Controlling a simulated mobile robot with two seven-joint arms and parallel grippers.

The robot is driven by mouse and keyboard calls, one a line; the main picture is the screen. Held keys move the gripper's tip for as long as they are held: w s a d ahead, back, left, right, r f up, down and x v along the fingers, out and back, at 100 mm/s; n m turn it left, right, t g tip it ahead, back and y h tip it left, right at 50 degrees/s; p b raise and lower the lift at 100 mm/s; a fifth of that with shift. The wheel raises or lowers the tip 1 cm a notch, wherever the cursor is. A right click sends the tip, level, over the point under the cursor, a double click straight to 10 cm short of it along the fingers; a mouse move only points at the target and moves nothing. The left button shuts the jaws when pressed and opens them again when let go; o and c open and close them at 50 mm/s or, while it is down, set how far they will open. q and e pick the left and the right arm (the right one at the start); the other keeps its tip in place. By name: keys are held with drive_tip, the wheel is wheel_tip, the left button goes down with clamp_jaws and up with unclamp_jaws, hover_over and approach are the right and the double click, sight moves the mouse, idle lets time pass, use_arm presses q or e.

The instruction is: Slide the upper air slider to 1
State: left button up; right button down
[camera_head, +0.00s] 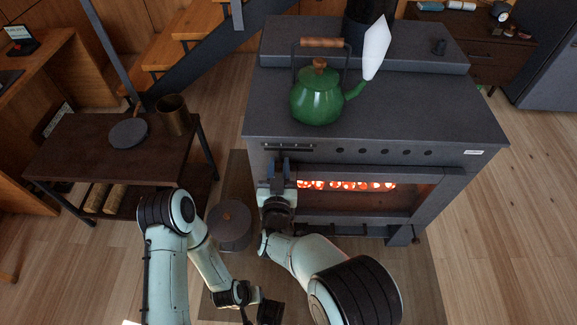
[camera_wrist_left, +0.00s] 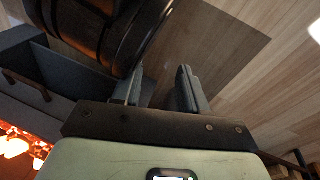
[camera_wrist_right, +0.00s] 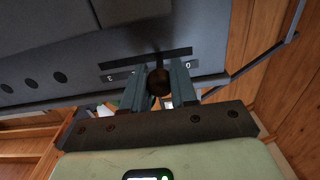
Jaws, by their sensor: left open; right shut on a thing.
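The upper air slider is a dark slotted plate (camera_head: 288,147) on the upper left of the stove's front. The knob stands nearer the right-hand mark in that view. My left gripper (camera_head: 270,310) is open and empty, low in front of the stove; its fingers also show in the left wrist view (camera_wrist_left: 160,90).
A green kettle (camera_head: 318,98) stands on the stove top (camera_head: 420,110). The glowing firebox window (camera_head: 350,186) is below the slider. A dark round pot (camera_head: 231,224) is on the floor between my arms. A low table (camera_head: 85,150) is at left. Floor at right is clear.

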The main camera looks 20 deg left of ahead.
drive_tip(key=c, duration=0.9)
unclamp_jaws()
drive_tip(key=shift+d, duration=0.15)
use_arm(q)
drive_tip(key=shift+t, duration=0.5)
drive_tip(key=w+r+p, duration=0.1)
drive_tip(key=w+d+r+p, duration=0.1)
drive_tip(key=r, duration=0.1)
drive_tip(key=shift+r, duration=0.3)
use_arm(e)
drive_tip(key=v, duration=1.3)
drive_tip(key=shift+s, duration=0.2)
drive_tip(key=shift+w+d, duration=0.1)
